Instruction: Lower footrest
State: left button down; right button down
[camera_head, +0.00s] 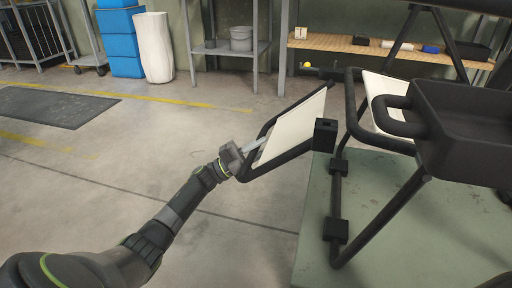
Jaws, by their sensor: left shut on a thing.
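The footrest (294,125) is a cream panel in a black tube frame at the left end of the lounger. It is tilted, with its outer edge at the lower left and its top edge at the upper right. My left gripper (246,152) is at the outer lower corner of the footrest, shut on its frame. The lounger's black tube frame (337,190) stands on a green platform (315,235). Part of the cream seat (384,98) shows behind a black tray (465,125). My right gripper is not in view.
Open concrete floor lies left of the footrest. A dark mat (50,106) is at the far left. Blue boxes (121,45), a white bin (154,47), a metal table with a bucket (241,38) and a wooden bench (385,49) stand at the back.

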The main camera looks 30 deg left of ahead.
pick_arm(q)
jog(key=shift+w+d+f+b, duration=0.25)
jog(key=shift+d+f+b, duration=0.35)
jog(key=shift+d+f, duration=0.5)
jog(key=c, duration=1.3)
grip_release()
jog(key=p+v, duration=0.2)
jog(key=v, duration=1.5)
jog(key=shift+a, duration=0.15)
jog(key=shift+s, duration=0.1)
